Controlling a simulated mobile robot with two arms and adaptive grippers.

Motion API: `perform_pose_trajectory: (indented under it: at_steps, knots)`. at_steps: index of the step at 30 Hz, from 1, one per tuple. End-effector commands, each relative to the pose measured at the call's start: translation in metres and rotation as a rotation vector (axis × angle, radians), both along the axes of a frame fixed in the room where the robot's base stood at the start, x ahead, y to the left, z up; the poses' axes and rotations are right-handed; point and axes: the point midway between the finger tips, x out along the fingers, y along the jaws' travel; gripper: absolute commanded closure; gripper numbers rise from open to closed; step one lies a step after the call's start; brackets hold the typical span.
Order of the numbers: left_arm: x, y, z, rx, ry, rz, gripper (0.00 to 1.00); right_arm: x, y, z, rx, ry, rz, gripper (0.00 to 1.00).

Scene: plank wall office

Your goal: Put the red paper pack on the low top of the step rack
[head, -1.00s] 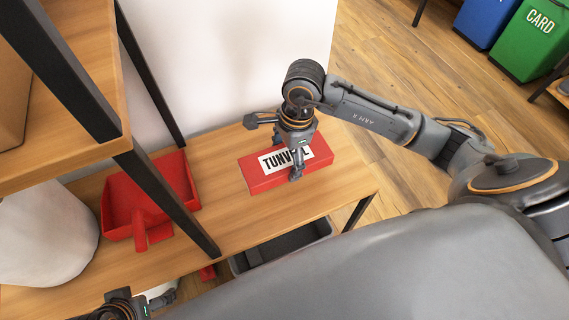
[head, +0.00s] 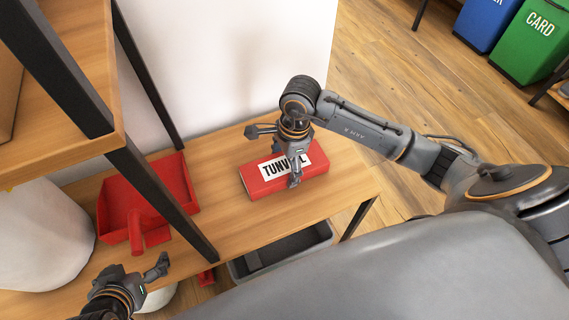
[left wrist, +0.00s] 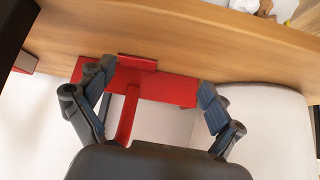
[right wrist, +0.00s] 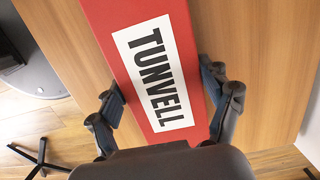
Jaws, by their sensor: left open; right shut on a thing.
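The red paper pack (head: 275,171), with a white TUNVELL label, is at the right end of the step rack's low wooden top (head: 225,225). My right gripper (head: 278,155) is shut on it, one finger at each long side; the right wrist view shows the pack (right wrist: 158,75) between the fingers. It looks flat, but I cannot tell whether it touches the wood or hangs just above. My left gripper (head: 130,278) is open and empty near the low top's front edge; its spread fingers also show in the left wrist view (left wrist: 156,80).
A red dustpan-like tray (head: 118,195) and a big white rounded object (head: 40,235) stand left on the low top. A black post (head: 165,205) and the higher wooden shelf (head: 75,155) rise there. A grey bin (head: 285,250) sits below the front edge.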

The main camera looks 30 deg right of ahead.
Motion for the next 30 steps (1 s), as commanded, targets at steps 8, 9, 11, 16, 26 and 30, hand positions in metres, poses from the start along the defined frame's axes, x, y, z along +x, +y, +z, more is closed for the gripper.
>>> perform_pose_trajectory:
  at_steps: [8, 9, 11, 16, 26, 30]
  knots:
    - [0.006, -0.002, 0.003, -0.008, -0.035, -0.003, 0.08, 0.001, 0.000, -0.001, 0.001, -0.002, 0.001, 0.72]
    - [0.007, -0.003, 0.004, -0.008, -0.040, -0.003, 0.08, 0.000, 0.000, -0.002, 0.000, 0.000, 0.000, 0.13]
    - [0.007, -0.003, 0.004, -0.008, -0.040, -0.003, 0.08, 0.000, 0.000, -0.002, 0.000, 0.000, 0.000, 0.01]
    - [0.007, -0.003, 0.004, -0.009, -0.038, -0.004, 0.08, 0.000, 0.000, -0.002, 0.000, 0.000, 0.000, 0.00]
    - [0.002, -0.001, 0.002, -0.002, -0.006, -0.001, 0.08, 0.000, 0.000, 0.001, 0.000, 0.000, 0.000, 0.00]
    - [-0.019, 0.007, -0.007, 0.023, 0.105, 0.009, 0.08, 0.001, -0.003, 0.020, -0.001, -0.005, 0.000, 0.00]
